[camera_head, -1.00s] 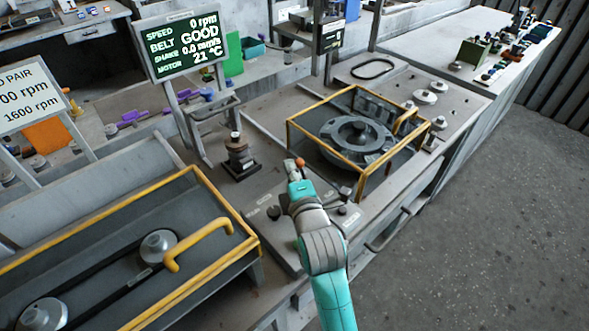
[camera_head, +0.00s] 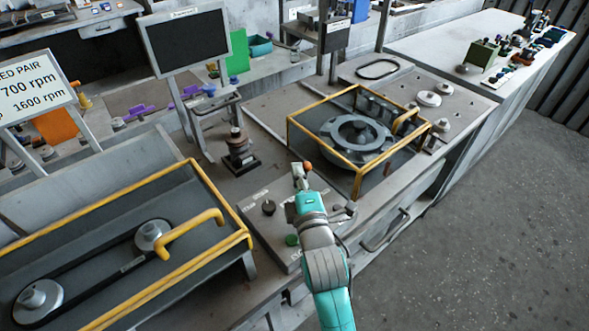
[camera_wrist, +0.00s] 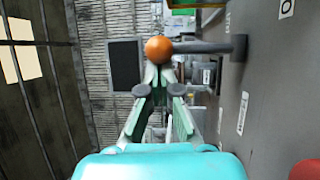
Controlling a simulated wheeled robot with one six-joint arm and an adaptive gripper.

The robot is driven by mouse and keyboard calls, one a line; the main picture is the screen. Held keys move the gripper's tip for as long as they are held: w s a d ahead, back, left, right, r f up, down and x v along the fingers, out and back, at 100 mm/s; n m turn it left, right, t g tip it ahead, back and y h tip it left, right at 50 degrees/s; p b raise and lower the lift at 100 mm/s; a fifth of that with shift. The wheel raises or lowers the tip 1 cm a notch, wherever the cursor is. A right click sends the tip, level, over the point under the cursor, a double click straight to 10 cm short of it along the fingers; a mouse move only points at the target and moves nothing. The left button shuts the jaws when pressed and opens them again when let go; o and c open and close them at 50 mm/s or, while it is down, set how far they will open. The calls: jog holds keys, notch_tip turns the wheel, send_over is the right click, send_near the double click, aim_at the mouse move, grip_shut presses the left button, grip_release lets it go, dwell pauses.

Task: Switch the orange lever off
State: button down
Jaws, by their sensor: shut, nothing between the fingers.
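The orange lever shows as an orange ball knob (camera_head: 308,166) at the front of the workbench, just beyond my fingertips. In the wrist view its orange ball (camera_wrist: 159,49) sits on a grey rod that sticks out from the panel on the right. My gripper (camera_head: 299,176) is shut with nothing in it. In the wrist view its fingertips (camera_wrist: 165,76) meet just below the ball. Whether they touch it I cannot tell. The lever's base is hidden behind my gripper in the head view.
A control plate (camera_head: 262,222) with a black knob (camera_head: 268,208) and a green button (camera_head: 291,240) lies left of my gripper. A yellow-framed guard (camera_head: 358,170) over a round housing stands close on the right. A dark display (camera_head: 188,41) stands behind.

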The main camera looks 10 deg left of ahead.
jog(key=shift+s+d+f, duration=0.2)
jog(key=shift+s+d, duration=0.3)
jog(key=shift+d, duration=0.25)
jog(key=v, duration=1.2)
jog(key=shift+f, duration=0.1)
jog(key=s+d+f+m+h, duration=0.4)
jog(key=s+d+f+m, duration=0.6)
jog(key=s+d, duration=0.35)
jog(key=s+d+m+h, duration=0.1)
jog(key=s+d+m, duration=0.2)
jog(key=s, duration=0.3)
jog(key=s+d+m+g+h, duration=0.1)
jog(key=s+d+m, duration=0.2)
jog(key=s+m, duration=0.2)
jog(key=s+d+m+g+h, duration=0.1)
jog(key=s+d+m+h, duration=0.1)
jog(key=s, duration=0.6)
jog(key=d+m, duration=0.1)
jog(key=m, duration=0.1)
jog(key=shift+s+f+m, duration=0.3)
jog(key=shift+s+f, duration=0.05)
